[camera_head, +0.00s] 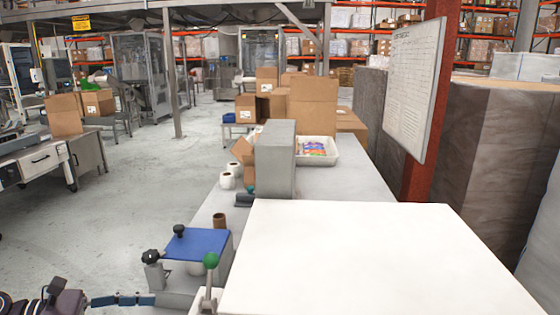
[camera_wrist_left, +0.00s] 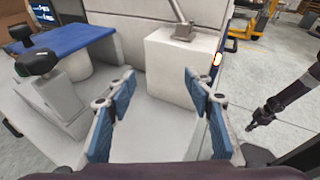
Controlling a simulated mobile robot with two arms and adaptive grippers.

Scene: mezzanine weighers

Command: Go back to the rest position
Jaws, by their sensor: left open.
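My left gripper (camera_head: 122,300) is at the bottom left of the head view, low beside the machine with the blue plate (camera_head: 197,244). In the left wrist view the gripper (camera_wrist_left: 160,88) is open, its two blue-padded fingers well apart. Nothing is between the fingers; a pale grey surface shows beyond them. The blue plate also shows at the upper left of the wrist view (camera_wrist_left: 75,38), apart from the fingers.
A black knob (camera_head: 151,256) and a green-knobbed lever (camera_head: 211,262) stand close to my left gripper. A white block (camera_wrist_left: 180,68) is ahead of the fingers. A large white surface (camera_head: 370,255) fills the front right. Open floor (camera_head: 150,200) lies to the left.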

